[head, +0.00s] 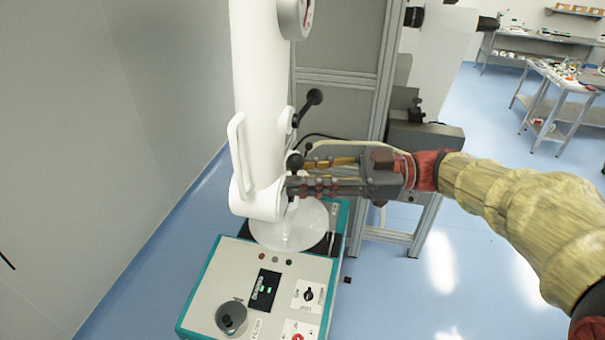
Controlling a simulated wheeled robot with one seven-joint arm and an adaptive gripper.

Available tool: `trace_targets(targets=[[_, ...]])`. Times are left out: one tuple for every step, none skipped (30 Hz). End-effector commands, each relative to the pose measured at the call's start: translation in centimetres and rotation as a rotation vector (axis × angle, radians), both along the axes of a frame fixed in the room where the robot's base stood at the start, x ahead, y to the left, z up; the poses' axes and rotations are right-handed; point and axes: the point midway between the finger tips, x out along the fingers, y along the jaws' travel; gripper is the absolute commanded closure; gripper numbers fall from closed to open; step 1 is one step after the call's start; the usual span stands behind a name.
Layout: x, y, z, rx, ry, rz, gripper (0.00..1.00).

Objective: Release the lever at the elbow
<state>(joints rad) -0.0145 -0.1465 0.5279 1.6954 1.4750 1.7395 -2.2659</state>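A white arm-like column (258,90) hangs down on the left and ends in a rounded elbow joint (256,199). A black ball-ended lever (295,160) shows at the right side of this elbow. A second black knobbed lever (314,97) sticks out higher up. My gripper (300,173) reaches in from the right, its fingers pointing left beside the elbow. The two fingers are apart, one above the other, with a gap between them. The upper fingertip is close beside the black ball. The lower fingertip overlaps the elbow's right edge. Whether either touches the lever cannot be told.
Below the elbow stand a clear round dish (289,229) and a teal-edged control box (222,275) with knobs and a display. A metal frame (385,110) rises behind my gripper. A grey wall (90,140) is at left. Blue floor (460,270) is open at right.

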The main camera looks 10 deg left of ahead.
Motion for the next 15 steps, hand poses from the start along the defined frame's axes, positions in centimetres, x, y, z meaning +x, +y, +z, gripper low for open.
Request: trace_targets(targets=[[0.0,0.0,0.0,0.000,0.000,0.000,0.74],[0.0,0.0,0.0,0.000,-0.001,-0.001,0.74],[0.1,-0.2,0.0,0.000,-0.001,-0.001,0.74],[0.1,-0.3,0.0,0.000,-0.001,-0.001,0.74],[0.2,-0.5,0.0,0.001,-0.001,-0.002,0.74],[0.3,-0.9,0.0,0.000,-0.001,-0.004,0.74],[0.4,-1.3,0.0,0.000,-0.001,-0.005,0.74],[0.5,-1.7,0.0,0.001,0.000,-0.004,0.74],[0.6,-2.4,0.0,0.001,0.000,-0.005,0.74],[0.8,-3.0,0.0,0.000,0.000,-0.006,0.74],[0.9,-3.6,0.0,0.000,0.000,-0.005,0.74],[1.1,-4.4,0.0,0.000,0.000,-0.006,0.74],[1.3,-5.0,0.0,0.000,0.000,-0.006,0.74],[1.4,-5.6,0.0,0.001,0.000,-0.005,0.74],[1.5,-6.5,0.0,0.000,0.000,-0.005,0.74]])
